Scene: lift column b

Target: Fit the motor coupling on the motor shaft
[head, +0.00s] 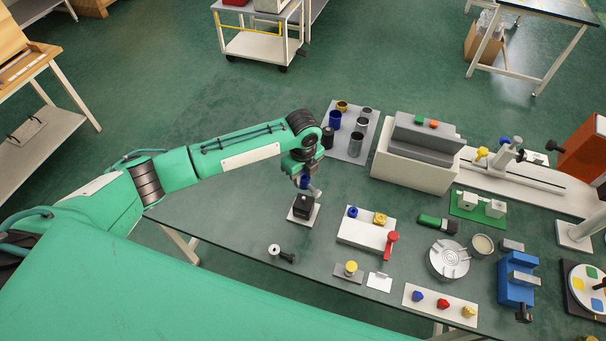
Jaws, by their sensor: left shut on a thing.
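The motor (303,206) looks like a black block on a small white base near the table's left part. My left gripper (306,187) is directly above it, pointing down. The motor shaft is hidden or too small to make out. I cannot tell whether the blue piece touches the motor or is just above it. My right gripper is not in view.
A grey tray (369,148) with several cylinders stands behind and right of my gripper. A white block (353,235) with a red handle is to the right. A small metal part with a black handle (275,250) lies in front. The table's left corner is clear.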

